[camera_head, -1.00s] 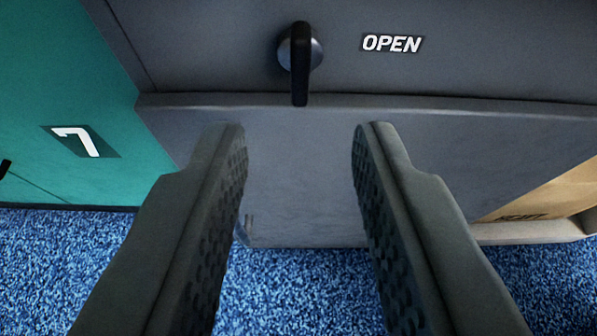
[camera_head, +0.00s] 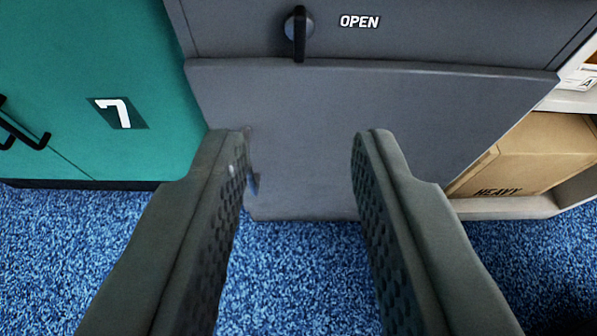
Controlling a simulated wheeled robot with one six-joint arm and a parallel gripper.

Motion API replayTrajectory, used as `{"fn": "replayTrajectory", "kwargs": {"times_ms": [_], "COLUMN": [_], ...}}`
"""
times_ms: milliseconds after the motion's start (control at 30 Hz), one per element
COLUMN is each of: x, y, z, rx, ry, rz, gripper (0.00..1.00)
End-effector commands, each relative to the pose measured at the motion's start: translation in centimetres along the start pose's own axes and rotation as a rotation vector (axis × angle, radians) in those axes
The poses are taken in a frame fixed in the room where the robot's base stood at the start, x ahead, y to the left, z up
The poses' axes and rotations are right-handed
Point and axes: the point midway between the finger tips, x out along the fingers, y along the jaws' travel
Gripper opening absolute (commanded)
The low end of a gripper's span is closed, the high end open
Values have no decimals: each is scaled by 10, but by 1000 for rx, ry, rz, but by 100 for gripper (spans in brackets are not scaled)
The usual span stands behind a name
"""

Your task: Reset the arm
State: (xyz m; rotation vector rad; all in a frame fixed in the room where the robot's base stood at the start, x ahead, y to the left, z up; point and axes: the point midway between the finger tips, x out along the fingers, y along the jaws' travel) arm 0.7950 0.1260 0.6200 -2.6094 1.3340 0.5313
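My gripper (camera_head: 304,140) is open and empty. Its two dark, textured fingers reach up from the bottom of the view with a wide gap between them. Beyond the fingertips is a grey cabinet front (camera_head: 300,130) with a round knob and black lever (camera_head: 299,30), the lever pointing down. A label reading OPEN (camera_head: 360,21) is right of the lever. The gripper appears apart from the cabinet. The rest of the arm is out of view.
A teal cabinet (camera_head: 60,90) marked 7 stands at the left, with a black handle (camera_head: 22,133). At the right, a cardboard box (camera_head: 530,155) marked HEAVY sits in a pale bay. Blue carpet (camera_head: 300,270) below looks clear.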

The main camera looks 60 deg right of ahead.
Motion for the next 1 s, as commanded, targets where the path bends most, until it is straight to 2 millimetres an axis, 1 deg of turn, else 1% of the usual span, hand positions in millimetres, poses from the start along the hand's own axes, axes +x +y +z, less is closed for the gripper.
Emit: {"fn": "replayTrajectory", "kwargs": {"times_ms": [167, 267, 367, 500, 667, 700, 867, 1000], "x": [0, -2, -6, -17, -33, -37, -58, -78], "y": [0, -1, -1, 0, 7, 10, 24, 41], "z": [-3, -17, -44, -96, -152, -165, -218, -259], "rx": [3, 21, 51, 104, 153, 162, 195, 212], "ry": [1, 2, 8, 20, 35, 41, 59, 78], "rz": [-5, -32, -87, -195, -317, -346, -461, -556], "gripper": [31, 31, 31, 31, 31, 31, 31, 31]}}
